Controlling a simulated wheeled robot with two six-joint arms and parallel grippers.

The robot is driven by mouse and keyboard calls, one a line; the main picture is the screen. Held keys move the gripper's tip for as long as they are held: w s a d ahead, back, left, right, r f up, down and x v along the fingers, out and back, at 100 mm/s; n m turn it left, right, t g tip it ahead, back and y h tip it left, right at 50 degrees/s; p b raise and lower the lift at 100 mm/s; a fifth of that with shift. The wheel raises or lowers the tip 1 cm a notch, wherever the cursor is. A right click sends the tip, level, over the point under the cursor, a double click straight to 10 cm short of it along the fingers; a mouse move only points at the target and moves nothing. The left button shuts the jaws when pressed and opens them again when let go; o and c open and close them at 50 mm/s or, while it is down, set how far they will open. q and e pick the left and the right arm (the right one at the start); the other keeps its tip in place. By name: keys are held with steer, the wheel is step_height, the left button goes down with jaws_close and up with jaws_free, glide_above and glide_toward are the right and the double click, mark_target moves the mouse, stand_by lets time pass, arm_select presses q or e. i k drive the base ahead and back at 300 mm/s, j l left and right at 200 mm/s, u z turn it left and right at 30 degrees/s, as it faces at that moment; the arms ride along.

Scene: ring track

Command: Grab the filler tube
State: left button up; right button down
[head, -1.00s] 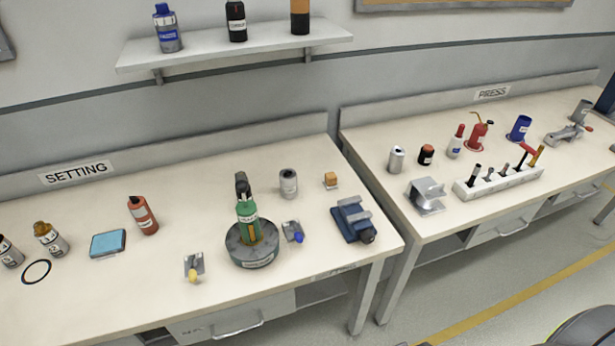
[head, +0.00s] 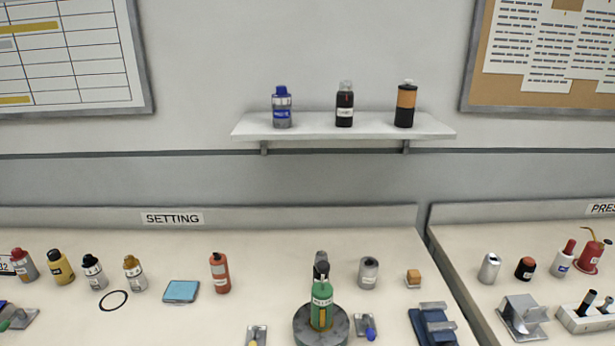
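No item carries a readable filler tube label, so I cannot tell which one it is. A green bottle (head: 322,306) with a dark top stands on a round dark grey base (head: 308,332) on the setting bench. A red-orange bottle (head: 220,273) and a grey can (head: 368,272) stand apart on either side of it. On the wall shelf stand a blue-capped bottle (head: 282,107), a black bottle (head: 344,106) and an orange-and-black cylinder (head: 405,103). Neither of my grippers shows in the head view.
The setting bench (head: 60,225) also holds several small bottles at left, a black ring (head: 113,301), a blue pad (head: 181,291), an orange block (head: 413,277) and a blue vise-like fixture (head: 433,327). A gap separates it from the press bench (head: 460,235). The wall shelf (head: 430,127) hangs above.

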mark_target(322, 301)
steer(key=i+l+u, duration=0.15)
steer(key=l+u, duration=0.15)
steer(key=l, duration=0.8)
steer(key=l+u, duration=0.3)
steer(key=l, duration=0.8)
steer(key=i, duration=0.05)
